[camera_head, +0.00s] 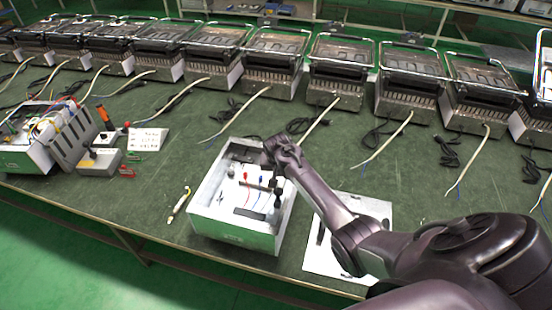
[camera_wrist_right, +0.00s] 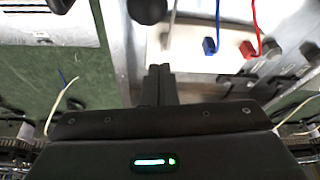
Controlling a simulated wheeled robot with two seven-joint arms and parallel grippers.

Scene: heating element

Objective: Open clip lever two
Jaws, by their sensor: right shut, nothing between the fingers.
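The open white metal box (camera_head: 232,230) stands on the green table, with small red (camera_head: 246,176) and blue (camera_head: 262,181) parts inside. In the right wrist view, a blue clip piece (camera_wrist_right: 209,46) and a red clip piece (camera_wrist_right: 247,49) with wires sit on a white surface, up and right of the fingers. I cannot tell which part is clip lever two, or whether it is open. My right gripper (camera_head: 277,190) reaches into the right side of the box. Its fingers (camera_wrist_right: 161,85) are together and empty, apart from the coloured pieces. My left gripper is out of view.
A white panel (camera_head: 375,207) lies right of the box, partly under my right arm. Another wired box (camera_head: 28,155) stands farther left. Several heater units with cables (camera_head: 335,75) line the back.

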